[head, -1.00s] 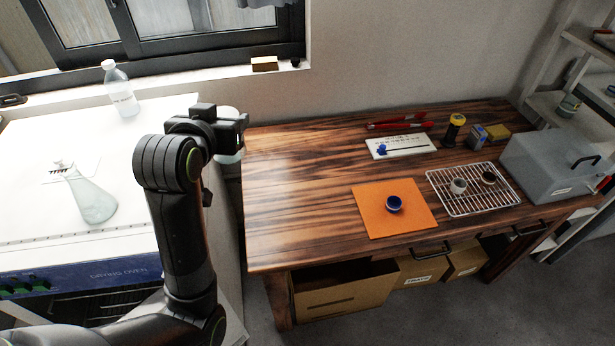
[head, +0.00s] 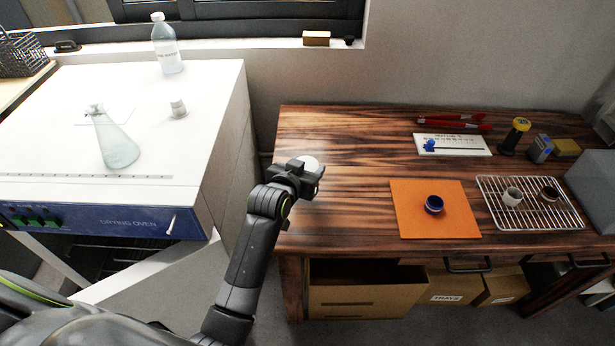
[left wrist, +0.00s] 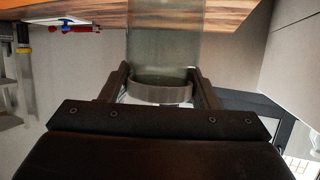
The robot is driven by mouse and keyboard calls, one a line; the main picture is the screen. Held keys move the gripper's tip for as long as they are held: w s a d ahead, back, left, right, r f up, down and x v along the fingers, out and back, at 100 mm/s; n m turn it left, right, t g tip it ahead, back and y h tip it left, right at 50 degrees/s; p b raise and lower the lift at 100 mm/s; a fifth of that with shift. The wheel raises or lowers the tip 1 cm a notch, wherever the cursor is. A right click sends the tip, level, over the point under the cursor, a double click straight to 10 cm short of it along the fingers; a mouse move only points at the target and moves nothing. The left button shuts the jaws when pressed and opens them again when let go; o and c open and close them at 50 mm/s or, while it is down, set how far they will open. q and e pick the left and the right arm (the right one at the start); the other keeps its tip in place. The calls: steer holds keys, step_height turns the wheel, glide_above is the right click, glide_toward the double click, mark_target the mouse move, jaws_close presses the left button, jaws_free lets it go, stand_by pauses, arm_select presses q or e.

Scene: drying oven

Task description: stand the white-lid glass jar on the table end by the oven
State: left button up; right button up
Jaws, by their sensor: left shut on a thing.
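The white-lid glass jar shows its pale lid (head: 309,163) in the head view, at the left end of the wooden table (head: 345,150), the end by the oven. My left gripper (head: 308,176) is shut on the jar near its lid and hides most of its body. In the left wrist view the clear glass body (left wrist: 165,45) sits between my left fingers (left wrist: 161,82) and reaches toward the table top. I cannot tell whether its base touches the wood. My right gripper is not in view.
An orange mat (head: 410,222) and a wire rack (head: 535,222) lie further right. The wood around the jar is clear.

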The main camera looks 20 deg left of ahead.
arm_select(q)
steer(key=shift+f, duration=1.85)
steer(key=shift+f, duration=0.15)
steer(key=o, duration=1)
steer(key=shift+r, duration=0.2)
steer(key=v, duration=1.2)
